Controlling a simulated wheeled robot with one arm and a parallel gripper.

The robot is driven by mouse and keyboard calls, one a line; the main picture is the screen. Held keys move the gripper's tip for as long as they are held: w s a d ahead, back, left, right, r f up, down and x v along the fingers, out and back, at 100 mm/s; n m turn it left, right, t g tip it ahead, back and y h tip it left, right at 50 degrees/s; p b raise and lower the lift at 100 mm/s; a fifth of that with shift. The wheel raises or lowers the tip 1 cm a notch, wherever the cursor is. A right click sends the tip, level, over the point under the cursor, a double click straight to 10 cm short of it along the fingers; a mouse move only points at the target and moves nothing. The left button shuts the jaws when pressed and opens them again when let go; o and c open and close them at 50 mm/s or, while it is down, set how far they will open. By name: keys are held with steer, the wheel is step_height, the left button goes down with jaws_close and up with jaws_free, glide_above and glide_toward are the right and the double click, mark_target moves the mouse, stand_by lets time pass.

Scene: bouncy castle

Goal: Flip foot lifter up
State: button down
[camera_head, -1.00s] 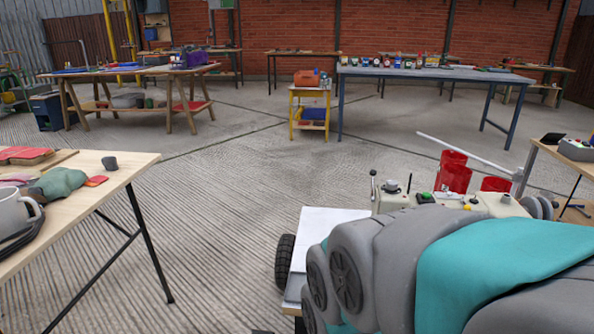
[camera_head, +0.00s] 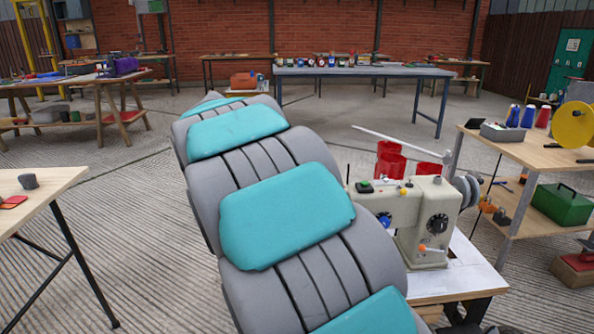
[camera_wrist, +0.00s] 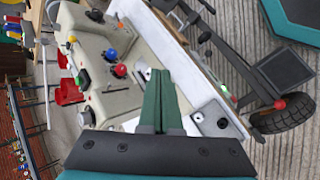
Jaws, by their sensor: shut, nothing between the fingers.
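The cream sewing machine (camera_head: 425,225) stands on a white-topped table (camera_head: 480,275), right of my arm in the head view. It shows sideways in the wrist view (camera_wrist: 98,45), with red, blue and green knobs. My gripper (camera_wrist: 160,72) has two dark green fingers, shut together and empty. The fingertips point at the machine's lower part, over the white table area near a metal plate. I cannot tell whether they touch anything. The foot lifter cannot be made out clearly and may be behind the fingers. My arm hides the gripper in the head view.
Red containers (camera_head: 390,163) stand behind the machine. A shelf table (camera_head: 535,150) with spools and a green box (camera_head: 562,204) is at the right. A black wheel (camera_wrist: 287,113) is beside the white table in the wrist view. Open floor lies left of my arm.

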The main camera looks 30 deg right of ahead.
steer(key=w+d+r+n+h+b, duration=0.1)
steer(key=w+d+r+h, duration=0.15)
steer(key=w, duration=0.55)
steer(key=w+d+r+h, duration=0.1)
steer(key=w+d+h, duration=0.15)
steer(key=w, duration=0.55)
steer(key=w+f+t+h+b, duration=0.1)
steer(key=w+f+h, duration=0.2)
steer(key=w, duration=1.1)
steer(key=shift+w+a+f+n+b, duration=0.2)
steer(key=shift+a+f+n+b, duration=0.1)
steer(key=shift+a+n, duration=0.15)
steer(key=s+d+b, duration=0.1)
steer(key=s+d, duration=0.3)
steer(key=d, duration=0.4)
steer(key=shift+d, duration=0.35)
